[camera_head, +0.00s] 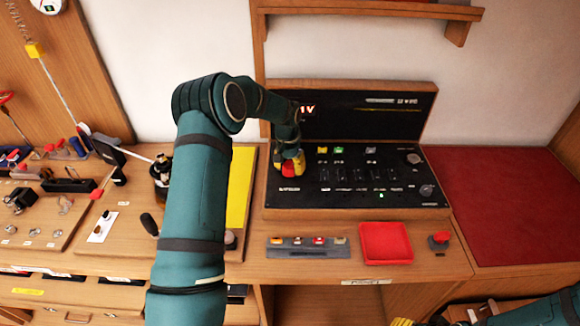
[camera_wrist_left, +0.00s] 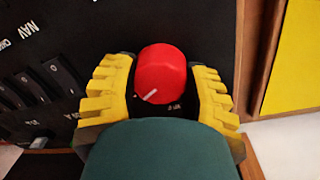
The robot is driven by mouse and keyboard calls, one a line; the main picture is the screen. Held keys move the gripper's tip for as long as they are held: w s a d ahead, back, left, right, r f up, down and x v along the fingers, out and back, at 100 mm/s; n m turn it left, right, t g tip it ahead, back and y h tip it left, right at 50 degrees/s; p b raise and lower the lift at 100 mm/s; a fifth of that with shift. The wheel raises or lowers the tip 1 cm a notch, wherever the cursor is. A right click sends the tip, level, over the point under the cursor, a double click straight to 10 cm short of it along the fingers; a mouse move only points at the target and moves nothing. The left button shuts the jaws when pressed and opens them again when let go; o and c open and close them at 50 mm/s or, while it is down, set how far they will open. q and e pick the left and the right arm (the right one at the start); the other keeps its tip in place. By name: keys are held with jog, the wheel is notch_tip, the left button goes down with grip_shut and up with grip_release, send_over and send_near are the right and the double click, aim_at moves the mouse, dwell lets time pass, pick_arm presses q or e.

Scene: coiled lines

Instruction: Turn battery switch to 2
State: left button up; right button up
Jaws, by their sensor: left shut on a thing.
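The battery switch is a round red knob (camera_wrist_left: 161,72) with a white pointer line on the black panel (camera_head: 374,190). In the left wrist view its pointer slants to the lower left. My left gripper (camera_head: 290,166) reaches down onto the panel's left end. Its yellow fingers (camera_wrist_left: 160,92) stand on both sides of the knob and are shut on it. The print beside the knob is mostly hidden, so I cannot read the switch position. Part of my right gripper (camera_head: 440,320) shows at the bottom edge, apart from the panel; its jaws are not clear.
Black rocker switches (camera_wrist_left: 37,84) line the panel beside the knob. A red tray (camera_head: 386,243), a grey strip with small coloured pieces (camera_head: 308,247) and a red button (camera_head: 439,240) sit in front. A dark bottle (camera_head: 161,176) stands left of my arm. The red mat (camera_head: 505,205) at right is clear.

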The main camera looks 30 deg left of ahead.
aim_at(287, 165)
pick_arm(q)
jog(key=o, duration=1.2)
jog(key=shift+o, duration=0.2)
notch_tip(287, 165, up, 12)
jog(key=shift+a, duration=0.4)
jog(key=shift+s+f, duration=0.1)
jog(key=shift+s, duration=0.05)
